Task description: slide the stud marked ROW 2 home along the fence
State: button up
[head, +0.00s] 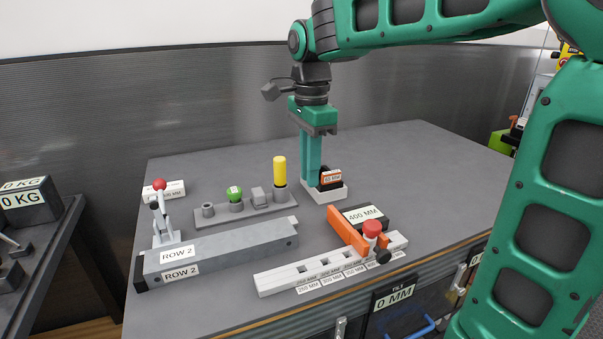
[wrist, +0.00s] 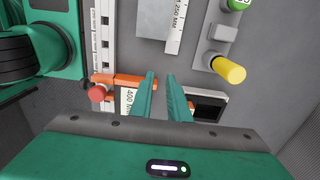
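The stud marked ROW 2 (head: 225,246) is a long grey bar lying on the left of the bench, with ROW 2 labels at its left end. Its right end stops short of the white slotted rail (head: 280,282), which carries millimetre labels. In the wrist view the stud's end (wrist: 154,22) shows at the top, with a 250 MM label. I cannot tell for sure which part is the fence. My gripper (head: 311,184) points down beyond the stud's right end, beside a white cradle. Its fingers (wrist: 160,76) are apart with nothing between them.
An orange stop (head: 347,230) with a red knob (head: 372,228) sits across the rail by a 400 MM plate. A grey rack (head: 218,216) with yellow and green pegs stands behind the stud. A red-knobbed clamp (head: 160,215) stands at the left. The back right bench is clear.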

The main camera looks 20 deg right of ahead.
jog(key=o, duration=0.5)
jog(key=shift+a+f, duration=0.1)
jog(key=shift+a, duration=0.1)
jog(key=o, duration=0.8)
jog(key=shift+w+a+f+y, duration=0.1)
jog(key=shift+w+a+y, duration=0.1)
jog(key=shift+a, duration=0.4)
jog(key=shift+w+a+f+y, duration=0.1)
jog(key=shift+a+y, duration=0.1)
jog(key=shift+a, duration=0.4)
jog(key=y, duration=0.4)
send_near(224, 242)
jog(key=shift+v, duration=1.05)
jog(key=shift+a, duration=0.2)
jog(key=x, duration=1)
jog(key=shift+f, duration=0.35)
jog(key=c, duration=1.2)
jog(key=o, duration=1.2)
